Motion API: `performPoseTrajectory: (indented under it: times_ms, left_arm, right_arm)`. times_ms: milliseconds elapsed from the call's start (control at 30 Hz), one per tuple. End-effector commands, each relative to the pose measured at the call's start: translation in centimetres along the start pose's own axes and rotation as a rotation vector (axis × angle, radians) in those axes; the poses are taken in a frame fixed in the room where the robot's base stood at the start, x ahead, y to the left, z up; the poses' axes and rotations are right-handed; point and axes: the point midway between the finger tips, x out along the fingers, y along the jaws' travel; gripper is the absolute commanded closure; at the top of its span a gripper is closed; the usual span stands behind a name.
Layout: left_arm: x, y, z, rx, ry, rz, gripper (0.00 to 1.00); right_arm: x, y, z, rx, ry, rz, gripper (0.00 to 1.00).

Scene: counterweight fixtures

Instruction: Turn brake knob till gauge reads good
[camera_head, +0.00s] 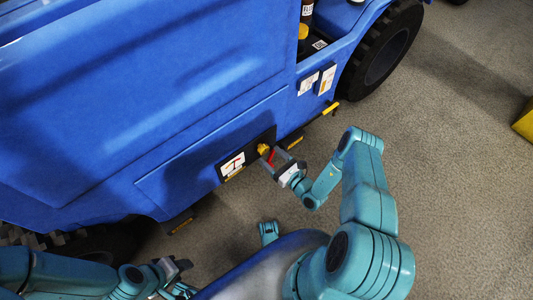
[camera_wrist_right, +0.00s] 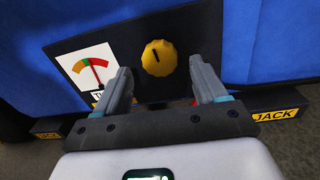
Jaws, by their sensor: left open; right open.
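The yellow brake knob (camera_head: 263,149) sits on a dark panel on the blue vehicle's side. In the right wrist view the knob (camera_wrist_right: 158,57) has a dark mark near the top of its face. The gauge (camera_wrist_right: 92,68) is left of it, with an orange, green and red arc; its thin needle seems to point up near the green, but is small. It also shows in the head view (camera_head: 232,164). My right gripper (camera_wrist_right: 160,75) is open, facing the knob, with a finger on either side and a gap to each. My left gripper (camera_head: 178,272) is open and empty, low in the head view.
A yellow JACK label (camera_wrist_right: 276,115) is on a dark block right of the panel. A wheel (camera_head: 382,52) stands at upper right.

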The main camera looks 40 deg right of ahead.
Motion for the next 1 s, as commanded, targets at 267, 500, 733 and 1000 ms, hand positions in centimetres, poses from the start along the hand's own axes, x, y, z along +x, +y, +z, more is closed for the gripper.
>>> performPoseTrajectory:
  times_ms: [267,500,733,1000]
  left_arm:
    - [0.8,-0.4,-0.3,-0.006,0.007,-0.001,0.56]
    - [0.8,-0.4,-0.3,-0.007,0.007,-0.001,0.56]
    - [0.8,-0.4,-0.3,-0.006,0.007,-0.001,0.56]
    - [0.7,-0.4,-0.2,-0.006,0.006,-0.001,0.56]
  right_arm:
    - [3.2,-0.1,-0.1,0.001,-0.001,-0.001,0.29]
    - [3.4,-0.2,0.0,0.001,0.000,-0.004,0.29]
    - [3.4,-0.2,0.0,0.001,0.000,-0.003,0.81]
    - [3.4,-0.1,0.1,-0.016,0.001,-0.003,0.84]
